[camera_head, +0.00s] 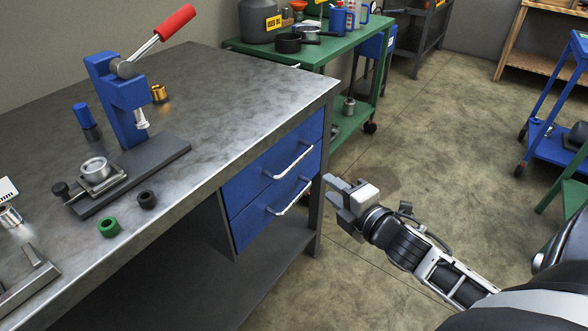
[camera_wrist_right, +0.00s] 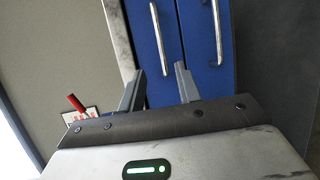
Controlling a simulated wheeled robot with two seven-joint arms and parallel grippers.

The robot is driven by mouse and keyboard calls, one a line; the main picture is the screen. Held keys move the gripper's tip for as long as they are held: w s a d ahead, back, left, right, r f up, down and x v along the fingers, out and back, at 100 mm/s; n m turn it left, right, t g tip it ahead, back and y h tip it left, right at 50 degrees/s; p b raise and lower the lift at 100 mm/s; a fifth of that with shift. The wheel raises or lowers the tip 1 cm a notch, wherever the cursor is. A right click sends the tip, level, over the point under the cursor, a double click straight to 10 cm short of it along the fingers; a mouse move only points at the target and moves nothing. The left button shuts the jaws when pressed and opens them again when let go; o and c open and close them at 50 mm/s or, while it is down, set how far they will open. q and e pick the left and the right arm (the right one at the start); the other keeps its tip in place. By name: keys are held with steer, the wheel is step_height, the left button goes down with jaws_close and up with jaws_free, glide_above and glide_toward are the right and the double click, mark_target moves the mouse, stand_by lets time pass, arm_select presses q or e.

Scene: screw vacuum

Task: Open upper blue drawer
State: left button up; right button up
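The upper blue drawer (camera_head: 262,174) is flush under the bench top and looks closed, with a silver bar handle (camera_head: 290,163). The lower blue drawer (camera_head: 250,217) sits below it with a similar handle (camera_head: 290,198). My right gripper (camera_head: 333,190) is open and empty, to the right of the drawer fronts and apart from them. In the right wrist view my gripper (camera_wrist_right: 158,88) points at the drawers. The upper handle (camera_wrist_right: 160,38) lies ahead, between the finger directions, and the lower handle (camera_wrist_right: 218,32) is right of them. My left gripper is not in view.
The metal workbench (camera_head: 230,90) carries a blue press (camera_head: 120,98) with a red lever and several small parts. A green table (camera_head: 340,50) stands behind it. A blue cart (camera_head: 560,140) is at the far right. The floor right of the drawers is clear.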

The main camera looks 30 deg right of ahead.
mark_target(297, 164)
steer(key=w+f, duration=0.1)
steer(key=w, duration=0.4)
steer(key=w+b, duration=0.1)
steer(key=w, duration=0.4)
steer(key=w+f, duration=0.1)
steer(key=w, duration=0.4)
steer(key=shift+f+b, duration=0.3)
steer(key=shift+f, duration=0.05)
steer(key=shift+s, duration=0.1)
jaws_close()
